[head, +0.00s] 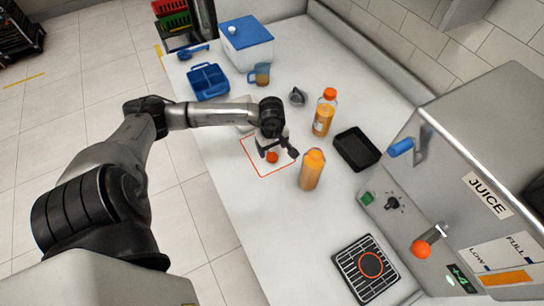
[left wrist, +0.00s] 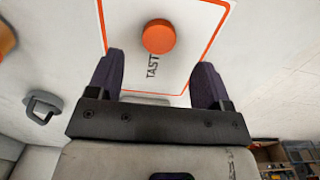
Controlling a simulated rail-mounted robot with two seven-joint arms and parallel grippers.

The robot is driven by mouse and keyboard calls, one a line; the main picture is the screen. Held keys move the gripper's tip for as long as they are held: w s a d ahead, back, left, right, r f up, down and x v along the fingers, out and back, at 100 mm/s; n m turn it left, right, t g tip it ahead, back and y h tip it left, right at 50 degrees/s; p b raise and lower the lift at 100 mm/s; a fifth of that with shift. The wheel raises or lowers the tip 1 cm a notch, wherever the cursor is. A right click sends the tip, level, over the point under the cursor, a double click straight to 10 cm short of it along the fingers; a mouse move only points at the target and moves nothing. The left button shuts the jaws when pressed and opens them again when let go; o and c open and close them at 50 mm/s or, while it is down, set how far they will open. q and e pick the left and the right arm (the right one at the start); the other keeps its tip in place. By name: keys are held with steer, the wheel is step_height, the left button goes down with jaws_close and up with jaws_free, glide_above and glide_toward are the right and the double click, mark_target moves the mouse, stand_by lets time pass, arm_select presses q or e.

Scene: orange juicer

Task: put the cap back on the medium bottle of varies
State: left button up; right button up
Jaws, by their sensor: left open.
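An orange cap (head: 272,157) lies on the white counter inside a red-orange outlined rectangle; it also shows in the left wrist view (left wrist: 159,36). My left gripper (head: 277,152) is open and empty over the rectangle. In the wrist view its two dark fingers (left wrist: 158,80) stand apart, with the cap in line with the gap beyond their tips. An orange-filled bottle (head: 311,172) stands upright just right of the gripper, with no distinct cap visible. Another bottle (head: 323,116) behind it is partly filled and wears an orange cap. My right gripper is not in view.
A black tray (head: 357,149) lies right of the bottles. The steel juicer (head: 470,180) fills the right side, with a drain grate (head: 365,268) before it. A blue caddy (head: 208,82), a blue-lidded box (head: 246,42) and a jug (head: 260,75) stand farther back.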

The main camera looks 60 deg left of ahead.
mark_target(272, 156)
arm_select(q)
steer(key=shift+f, duration=2.6)
steer(key=c, duration=1)
